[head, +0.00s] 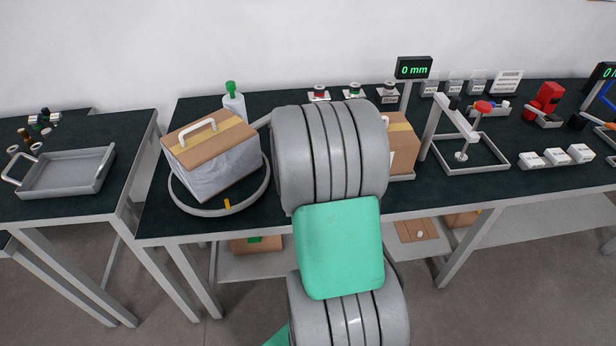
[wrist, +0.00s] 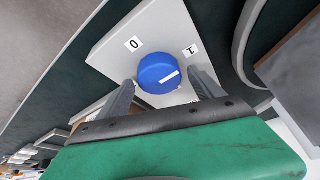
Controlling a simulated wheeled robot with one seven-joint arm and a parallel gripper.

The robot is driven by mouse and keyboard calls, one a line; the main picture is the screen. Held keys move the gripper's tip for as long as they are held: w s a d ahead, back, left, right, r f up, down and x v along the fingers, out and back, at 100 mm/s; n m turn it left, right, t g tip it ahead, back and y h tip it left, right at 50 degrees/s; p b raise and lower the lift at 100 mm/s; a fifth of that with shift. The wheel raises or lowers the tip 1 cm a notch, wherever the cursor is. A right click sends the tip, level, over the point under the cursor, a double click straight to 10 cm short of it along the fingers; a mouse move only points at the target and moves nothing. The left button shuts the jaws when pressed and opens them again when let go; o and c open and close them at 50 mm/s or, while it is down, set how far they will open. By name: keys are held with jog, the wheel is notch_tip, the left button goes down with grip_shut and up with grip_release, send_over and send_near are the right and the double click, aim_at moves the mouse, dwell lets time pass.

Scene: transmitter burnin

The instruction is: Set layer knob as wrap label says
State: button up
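In the wrist view a round blue knob (wrist: 158,70) with a white pointer line sits on a pale panel (wrist: 165,22). The line points right and slightly up in the picture. A label reading 0 (wrist: 133,44) is at the knob's upper left, and one with a single upright stroke (wrist: 190,50) at its upper right. My gripper (wrist: 160,76) is open, with one finger on each side of the knob; contact cannot be told. In the head view my arm hides the gripper and the knob. A box in grey wrap (head: 215,165) stands on the left; no readable wrap label shows.
A round ring (head: 195,211) surrounds the wrapped box. A green-capped bottle (head: 234,105) stands behind it. A 0 mm display (head: 413,68), a metal stand (head: 455,120) and white blocks (head: 555,156) are to the right. A grey tray (head: 65,175) lies on the left table.

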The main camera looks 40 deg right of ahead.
jog(key=v, duration=0.7)
jog(key=shift+s+a+r+b, duration=0.15)
jog(key=shift+a+r+b, duration=0.05)
jog(key=shift+r+b, duration=0.15)
